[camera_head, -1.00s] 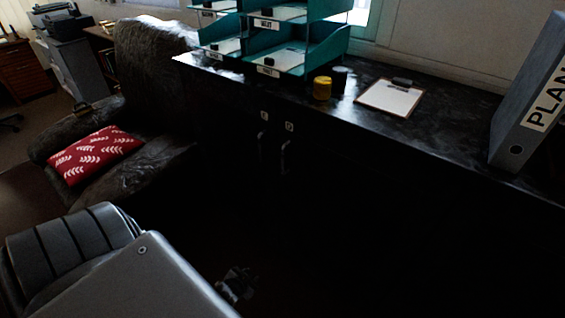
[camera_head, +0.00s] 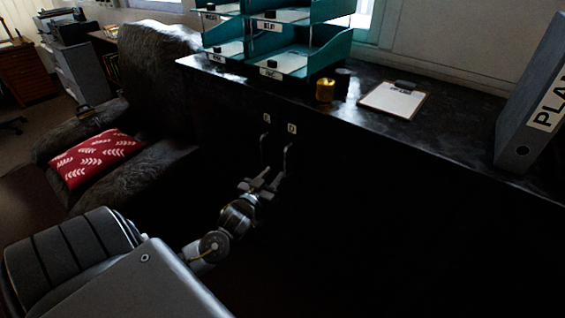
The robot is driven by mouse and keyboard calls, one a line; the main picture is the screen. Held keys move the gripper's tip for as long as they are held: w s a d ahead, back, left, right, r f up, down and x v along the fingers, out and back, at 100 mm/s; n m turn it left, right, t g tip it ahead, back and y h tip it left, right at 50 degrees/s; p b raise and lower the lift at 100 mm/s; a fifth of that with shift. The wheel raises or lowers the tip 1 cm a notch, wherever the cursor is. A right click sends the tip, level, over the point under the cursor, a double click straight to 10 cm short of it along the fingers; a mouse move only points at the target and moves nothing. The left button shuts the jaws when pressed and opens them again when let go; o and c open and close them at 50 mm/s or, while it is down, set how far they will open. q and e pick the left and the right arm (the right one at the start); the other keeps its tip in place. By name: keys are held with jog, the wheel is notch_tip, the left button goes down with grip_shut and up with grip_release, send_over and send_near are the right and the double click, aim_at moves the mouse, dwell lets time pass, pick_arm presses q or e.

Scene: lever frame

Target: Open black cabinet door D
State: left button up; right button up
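The black cabinet (camera_head: 390,200) stands across the middle and right, its front very dark. Door D carries a small pale label reading D (camera_head: 291,128), with a vertical bar handle (camera_head: 287,157) below it. My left gripper (camera_head: 273,178) is at the lower end of that handle, its two fingers apart. I cannot tell whether the fingers are around the handle or touching it. A second handle (camera_head: 264,143) with its own label (camera_head: 267,117) is just to the left. The door edges are lost in the dark. My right gripper is not in view.
On the cabinet top are teal letter trays (camera_head: 330,48), a yellow pot (camera_head: 325,90), a dark pot (camera_head: 342,80), a clipboard (camera_head: 392,100) and a grey binder (camera_head: 530,105). A dark armchair (camera_head: 160,60) with a red cushion (camera_head: 95,158) stands at left.

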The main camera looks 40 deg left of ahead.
pick_arm(q)
jog(key=x, duration=0.7)
jog(key=shift+w, duration=0.35)
grip_shut()
